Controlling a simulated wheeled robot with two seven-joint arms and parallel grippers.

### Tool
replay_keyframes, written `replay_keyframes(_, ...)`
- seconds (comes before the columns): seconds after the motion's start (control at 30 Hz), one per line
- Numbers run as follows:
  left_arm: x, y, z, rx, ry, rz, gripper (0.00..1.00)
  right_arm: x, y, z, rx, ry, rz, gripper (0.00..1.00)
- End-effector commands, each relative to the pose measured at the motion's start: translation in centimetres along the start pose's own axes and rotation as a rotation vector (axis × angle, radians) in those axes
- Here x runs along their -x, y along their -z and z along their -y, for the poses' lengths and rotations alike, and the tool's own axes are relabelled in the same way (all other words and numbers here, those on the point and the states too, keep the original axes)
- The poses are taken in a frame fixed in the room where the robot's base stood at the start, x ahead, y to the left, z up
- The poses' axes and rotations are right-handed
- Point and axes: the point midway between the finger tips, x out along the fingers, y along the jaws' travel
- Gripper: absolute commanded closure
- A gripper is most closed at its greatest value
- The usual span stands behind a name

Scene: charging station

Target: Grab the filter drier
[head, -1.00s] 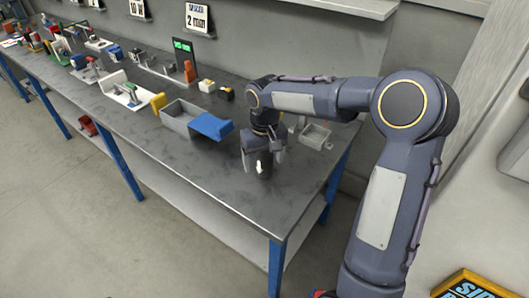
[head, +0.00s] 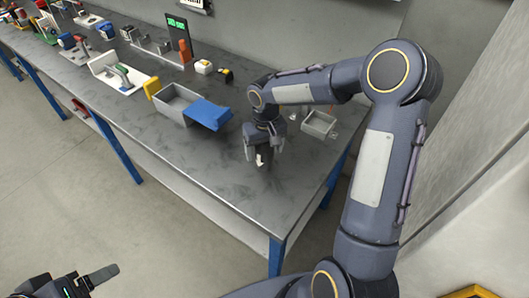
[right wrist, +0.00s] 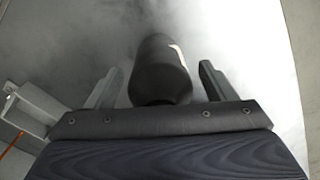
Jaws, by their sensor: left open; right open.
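The filter drier (head: 262,160) is a dark cylinder with a white arrow mark, on the metal workbench near its front right corner. In the right wrist view the drier (right wrist: 158,68) is between the two fingers, with a gap visible on each side. My right gripper (head: 265,151) is open and points down around the drier; it also shows in the right wrist view (right wrist: 160,85). The drier's top is partly hidden by the gripper. My left gripper (head: 88,284) is open and empty, low at the left, off the bench over the floor.
A grey bin with a blue flap (head: 209,114) stands left of my right gripper. A small grey tray (head: 318,124) is to its right. The bench front around the drier is clear.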

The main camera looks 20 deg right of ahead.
Motion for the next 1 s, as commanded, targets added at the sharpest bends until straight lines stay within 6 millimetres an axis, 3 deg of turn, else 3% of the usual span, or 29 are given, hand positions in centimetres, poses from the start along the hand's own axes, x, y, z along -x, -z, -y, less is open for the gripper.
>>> replay_keyframes(0.3,0.03,0.01,-0.01,0.000,0.000,0.000,0.25,-0.79,-0.03,0.00,0.000,0.000,0.000,0.23)
replay_keyframes(0.7,0.03,0.01,-0.01,0.000,0.000,0.000,0.25,-0.75,-0.01,0.00,0.000,0.000,0.000,0.75)
replay_keyframes(1.0,0.03,0.02,-0.02,0.000,0.000,0.000,0.25,-0.52,0.03,0.02,0.000,0.001,-0.002,0.76)
